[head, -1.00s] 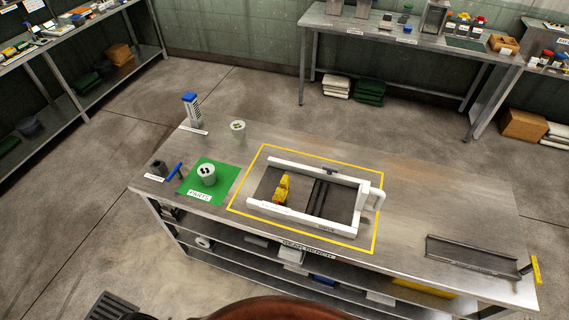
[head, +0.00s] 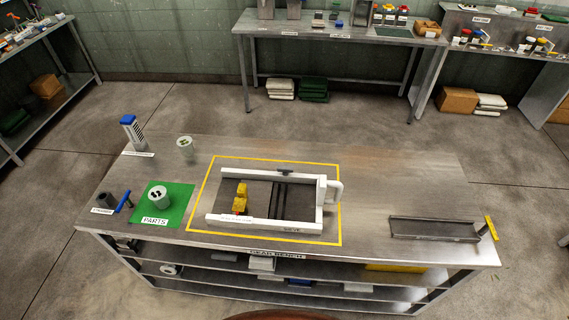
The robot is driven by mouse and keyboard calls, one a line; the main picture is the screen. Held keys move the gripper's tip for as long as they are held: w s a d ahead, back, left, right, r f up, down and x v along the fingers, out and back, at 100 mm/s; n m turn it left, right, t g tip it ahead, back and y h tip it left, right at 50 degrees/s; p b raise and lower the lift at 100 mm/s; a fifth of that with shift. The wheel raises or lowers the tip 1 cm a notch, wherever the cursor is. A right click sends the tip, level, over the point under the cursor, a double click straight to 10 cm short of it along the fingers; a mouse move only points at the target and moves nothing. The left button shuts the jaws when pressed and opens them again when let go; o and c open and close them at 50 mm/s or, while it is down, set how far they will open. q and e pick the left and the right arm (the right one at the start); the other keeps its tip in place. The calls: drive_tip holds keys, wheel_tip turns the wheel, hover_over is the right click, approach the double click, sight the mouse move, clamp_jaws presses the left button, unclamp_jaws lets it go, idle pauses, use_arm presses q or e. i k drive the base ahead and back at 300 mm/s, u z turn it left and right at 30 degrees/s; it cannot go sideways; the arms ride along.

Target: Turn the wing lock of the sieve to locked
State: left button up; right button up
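The sieve, a white-framed device (head: 318,203) with a handle on its right end, lies inside a yellow outline on the bench. A yellow block-like part (head: 240,198) sits in its left half, with a small red spot near its lower end. Two dark bars cross the frame near its middle. A small dark piece (head: 286,171) sits on the far rail. I cannot tell which part is the wing lock or how it is turned. Neither of my grippers is in view.
The steel bench (head: 390,180) has free room right of the sieve. A dark tray (head: 433,230) lies at its right end. A cup (head: 158,196) stands on a green mat (head: 180,212) at left. Another cup (head: 184,145) and a blue-topped block (head: 132,131) stand behind.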

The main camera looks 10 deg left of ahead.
sight(286, 170)
drive_tip(key=u, duration=0.95)
drive_tip(key=i, duration=0.35)
drive_tip(key=z, duration=0.55)
